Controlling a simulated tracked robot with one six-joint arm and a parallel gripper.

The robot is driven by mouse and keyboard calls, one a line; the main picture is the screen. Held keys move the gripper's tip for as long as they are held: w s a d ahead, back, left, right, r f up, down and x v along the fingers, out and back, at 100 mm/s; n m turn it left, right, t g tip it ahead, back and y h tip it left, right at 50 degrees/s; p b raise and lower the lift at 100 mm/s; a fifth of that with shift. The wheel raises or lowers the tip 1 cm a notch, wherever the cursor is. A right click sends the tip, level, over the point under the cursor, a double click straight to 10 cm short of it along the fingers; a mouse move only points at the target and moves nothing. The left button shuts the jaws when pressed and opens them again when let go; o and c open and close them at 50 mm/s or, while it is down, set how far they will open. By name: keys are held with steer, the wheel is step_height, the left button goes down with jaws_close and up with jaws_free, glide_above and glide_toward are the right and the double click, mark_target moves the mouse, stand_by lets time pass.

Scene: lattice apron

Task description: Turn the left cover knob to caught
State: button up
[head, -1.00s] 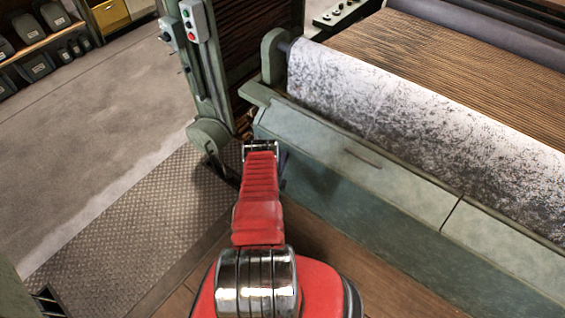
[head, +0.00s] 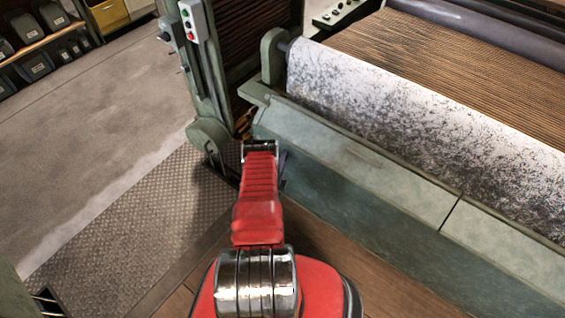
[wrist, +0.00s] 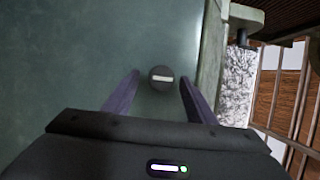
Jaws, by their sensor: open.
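The cover knob (wrist: 162,79) is a small dark round disc with a pale bar across it, lying level in the wrist view. It sits on the green cover panel (wrist: 70,60). My gripper (wrist: 160,84) is open, with one dark purple finger on each side of the knob. Gaps show between the knob and both fingers. I cannot tell how far the fingertips are from the panel. In the head view my red arm hides the knob and most of the gripper beside the green machine cover (head: 350,215).
A speckled white roll (head: 400,120) lies above the cover, with brown slatted sheeting behind it. A green post with a button box (head: 193,20) stands at the left of the machine. Textured floor plate (head: 130,220) is open to the left.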

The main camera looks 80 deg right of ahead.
steer(key=a, duration=1.3)
steer(key=shift+a, duration=0.3)
steer(key=shift+w, duration=0.1)
